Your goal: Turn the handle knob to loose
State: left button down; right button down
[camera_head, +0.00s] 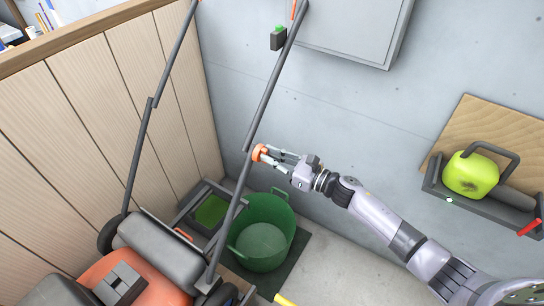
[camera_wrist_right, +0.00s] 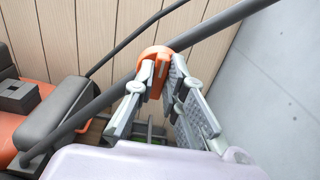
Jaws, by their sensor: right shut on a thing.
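The orange handle knob (camera_head: 259,152) sits on the side of the mower's dark handle bar (camera_head: 234,204), at the joint between its upper and lower tubes. My right gripper (camera_head: 268,156) reaches it from the right, its fingers around the knob. In the right wrist view my right gripper (camera_wrist_right: 158,80) is shut on the orange knob (camera_wrist_right: 155,60), one finger on each side. Part of the knob is hidden behind the fingers. The knob's turn angle cannot be told. My left gripper is not in view.
The orange and grey mower body (camera_head: 135,275) is at the lower left, beside a wooden wall (camera_head: 110,110). A green bucket (camera_head: 265,235) stands below my right gripper. A shelf (camera_head: 470,205) with a yellow-green container (camera_head: 472,174) hangs on the right wall.

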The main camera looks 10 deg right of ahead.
jog(key=shift+m, duration=0.4)
jog(key=m, duration=1.1)
jog(key=f+m+p, duration=0.1)
jog(key=m, duration=2.3)
jog(key=shift+f+p, duration=0.35)
jog(key=shift+p, duration=0.05)
jog(key=c, duration=1.6)
grip_release()
jog(key=shift+c, duration=0.2)
